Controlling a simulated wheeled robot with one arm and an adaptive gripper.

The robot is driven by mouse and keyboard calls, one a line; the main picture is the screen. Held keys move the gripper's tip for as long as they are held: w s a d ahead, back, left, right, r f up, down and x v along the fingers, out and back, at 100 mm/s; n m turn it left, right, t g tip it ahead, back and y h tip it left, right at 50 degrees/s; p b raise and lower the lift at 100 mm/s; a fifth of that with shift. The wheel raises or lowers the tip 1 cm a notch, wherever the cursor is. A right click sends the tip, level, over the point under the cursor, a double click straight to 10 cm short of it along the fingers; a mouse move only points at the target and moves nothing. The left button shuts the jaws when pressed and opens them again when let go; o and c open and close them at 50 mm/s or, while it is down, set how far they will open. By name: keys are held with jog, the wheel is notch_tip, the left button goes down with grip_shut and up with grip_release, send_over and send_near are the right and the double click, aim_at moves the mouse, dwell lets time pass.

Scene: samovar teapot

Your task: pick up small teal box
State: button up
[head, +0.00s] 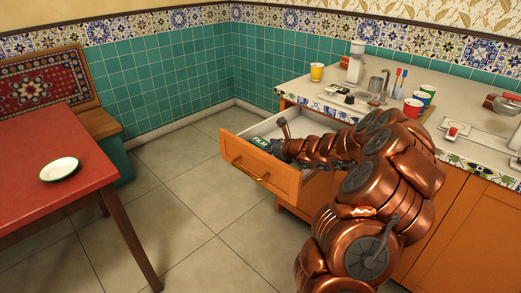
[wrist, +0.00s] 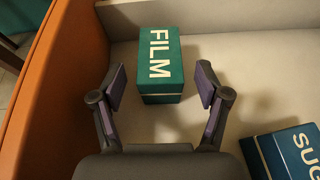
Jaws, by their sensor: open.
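The small teal box (wrist: 161,65), with "FILM" in cream letters and a cream band, stands in the open drawer (wrist: 222,110). In the wrist view my gripper (wrist: 162,84) is open, with one finger to each side of the box's near part. Gaps show between both fingers and the box, so it is not held. In the head view the box (head: 261,142) shows at the drawer's (head: 262,170) left part, partly hidden by my gripper and arm.
A darker blue-teal box (wrist: 285,153) marked "SUG", cut off by the frame, lies at lower right in the drawer. The orange drawer front (wrist: 50,85) runs along the left. The counter (head: 325,88) above holds cups and utensils. A red table (head: 60,180) stands at left.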

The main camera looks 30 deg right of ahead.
aim_at(259, 145)
jog(key=shift+b+x, duration=0.35)
jog(key=shift+x, duration=1.7)
jog(key=c, duration=1.2)
